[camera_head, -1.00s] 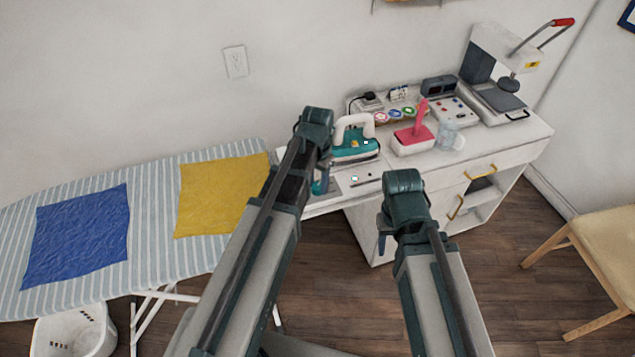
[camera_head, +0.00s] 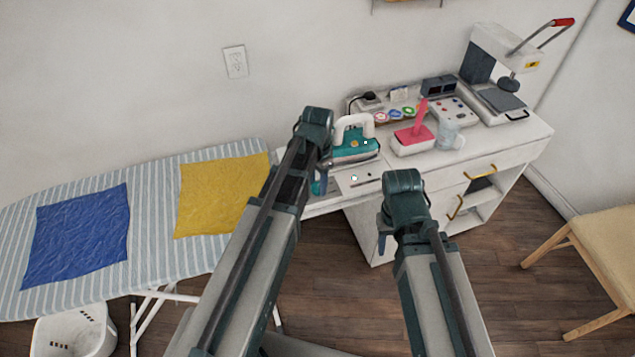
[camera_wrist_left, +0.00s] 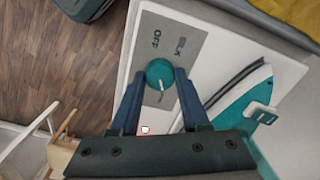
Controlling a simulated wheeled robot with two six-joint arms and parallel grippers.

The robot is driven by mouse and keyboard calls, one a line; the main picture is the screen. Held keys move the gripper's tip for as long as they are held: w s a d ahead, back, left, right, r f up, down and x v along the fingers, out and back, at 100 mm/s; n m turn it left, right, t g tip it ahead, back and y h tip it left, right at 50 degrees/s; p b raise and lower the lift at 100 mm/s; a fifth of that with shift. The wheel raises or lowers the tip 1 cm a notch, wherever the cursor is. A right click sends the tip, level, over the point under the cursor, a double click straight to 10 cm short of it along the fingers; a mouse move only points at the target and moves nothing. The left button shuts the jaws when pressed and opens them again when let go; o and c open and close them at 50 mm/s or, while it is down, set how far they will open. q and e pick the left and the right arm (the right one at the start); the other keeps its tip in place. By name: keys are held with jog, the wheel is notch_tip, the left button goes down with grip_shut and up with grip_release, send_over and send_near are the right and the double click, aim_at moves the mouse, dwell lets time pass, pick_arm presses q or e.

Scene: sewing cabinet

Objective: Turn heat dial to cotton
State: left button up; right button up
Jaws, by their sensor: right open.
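The heat dial (camera_wrist_left: 160,73) is a round teal knob with a white pointer mark, on a grey panel (camera_wrist_left: 185,30) lettered "OFF" and "SILK". No cotton label is readable. The pointer mark is on the dial's side nearer my wrist, away from "OFF". My left gripper (camera_wrist_left: 160,82) has a finger on each side of the dial and is shut on it. In the head view my left gripper (camera_head: 322,182) is at the cabinet's left front, hiding the dial. My right gripper (camera_head: 384,232) hangs in front of the cabinet, open and empty.
A teal iron (camera_head: 352,150) stands close behind the panel and also shows in the left wrist view (camera_wrist_left: 235,100). A pink-handled tool (camera_head: 413,138), a clear mug (camera_head: 449,136) and a heat press (camera_head: 495,55) are farther right. An ironing board (camera_head: 150,200) is left.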

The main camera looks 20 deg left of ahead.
aim_at(317, 186)
pick_arm(q)
jog(key=o, duration=0.5)
jog(key=shift+c, duration=0.2)
notch_tip(317, 186, up, 14)
jog(key=p, duration=1.4)
jog(key=shift+f, duration=0.1)
jog(key=s+d+f+n+b, duration=0.1)
jog(key=s+d+f+b, duration=0.2)
jog(key=s+d, duration=0.2)
jog(key=s+d+f+n+y+b, duration=0.1)
jog(key=s+d+f+n+b, duration=0.1)
jog(key=s+d, duration=0.3)
jog(key=s+b, duration=0.1)
jog(key=s, duration=0.3)
jog(key=shift+s+d+f, duration=0.35)
jog(key=shift+f, duration=0.05)
